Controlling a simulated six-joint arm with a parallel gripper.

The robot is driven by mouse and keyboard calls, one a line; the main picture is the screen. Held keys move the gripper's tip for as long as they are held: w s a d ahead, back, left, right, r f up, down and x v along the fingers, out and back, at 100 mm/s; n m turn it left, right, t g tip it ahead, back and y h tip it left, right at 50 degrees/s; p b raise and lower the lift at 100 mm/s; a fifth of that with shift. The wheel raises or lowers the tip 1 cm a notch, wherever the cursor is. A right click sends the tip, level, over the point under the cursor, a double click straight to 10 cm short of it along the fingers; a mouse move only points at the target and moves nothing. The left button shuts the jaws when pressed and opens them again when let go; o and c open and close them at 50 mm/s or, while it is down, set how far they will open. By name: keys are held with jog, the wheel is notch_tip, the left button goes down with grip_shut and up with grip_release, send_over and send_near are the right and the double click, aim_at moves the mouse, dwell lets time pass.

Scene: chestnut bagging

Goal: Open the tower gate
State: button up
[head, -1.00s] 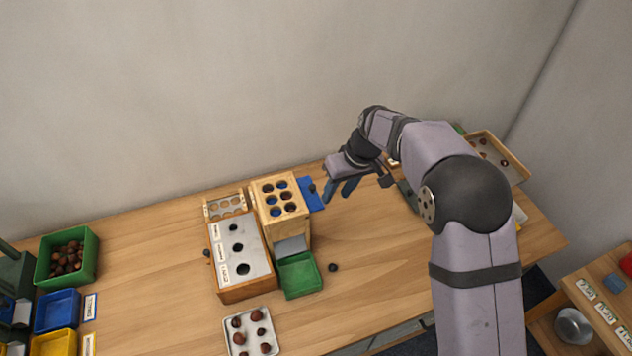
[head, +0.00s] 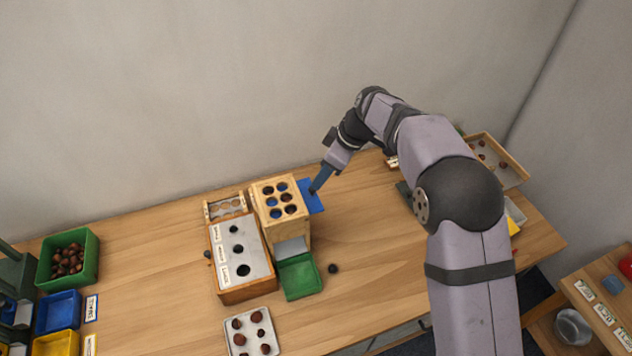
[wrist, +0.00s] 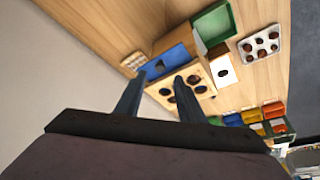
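The wooden tower (head: 268,194) has several round holes in its top, some showing blue inside, and stands at the middle of the table. A blue gate plate (head: 317,205) sticks out of the tower's right side; it also shows in the wrist view (wrist: 179,58). A small dark knob (wrist: 159,64) on the plate appears between my fingertips in the wrist view. My gripper (head: 314,190) is tilted down over the plate with its fingers apart (wrist: 160,80). In the head view the fingers hide the knob. I cannot tell whether they touch it.
A green tray (head: 301,278) sits at the tower's front. A wooden box with a holed grey top (head: 254,262) stands left of it. A white tray of chestnuts (head: 236,343) lies in front. A loose dark chestnut (head: 333,268) lies right of the green tray.

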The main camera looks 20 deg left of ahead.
aim_at(316, 195)
jog(key=shift+p+x, duration=1.1)
jog(key=shift+x, duration=1.75)
jog(key=shift+f, duration=0.1)
grip_shut()
